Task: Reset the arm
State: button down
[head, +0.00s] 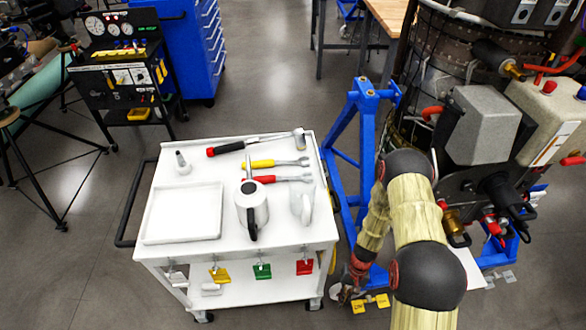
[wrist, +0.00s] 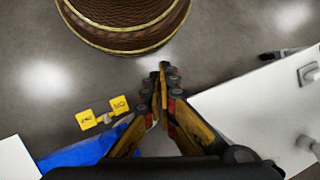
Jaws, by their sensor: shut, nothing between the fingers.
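My arm (head: 412,215) reaches forward and bends down in the gap between the white cart and the blue turbine stand. My gripper (head: 345,293) hangs low at the cart's right side, pointing downward, small and partly dark in the head view. In the wrist view the two fingers (wrist: 164,70) meet at their tips, shut with nothing between them. The floor and a brown ribbed round thing with yellow bands (wrist: 128,22) lie beyond the tips.
The white cart (head: 275,238) carries a tray (head: 183,213), a jug (head: 252,207), a hammer and other hand tools. The blue stand (head: 362,130) holds the turbine (head: 480,130) on the right. Yellow tags (head: 371,303) sit near the gripper.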

notch_tip(320, 180, up, 29)
jog(key=w, duration=0.2)
jog(key=s+r+t, duration=0.3)
jog(key=r, duration=0.8)
jog(key=s+r+n+t+h, duration=0.1)
jog(key=s+r+t, duration=0.2)
jog(key=r, duration=0.8)
jog(key=s+r+n+t+h, duration=0.1)
jog(key=s+r+t, duration=0.2)
jog(key=r, duration=0.8)
jog(key=shift+s+r+t, duration=0.15)
jog(key=shift+s+t, duration=0.15)
jog(key=shift+s, duration=0.3)
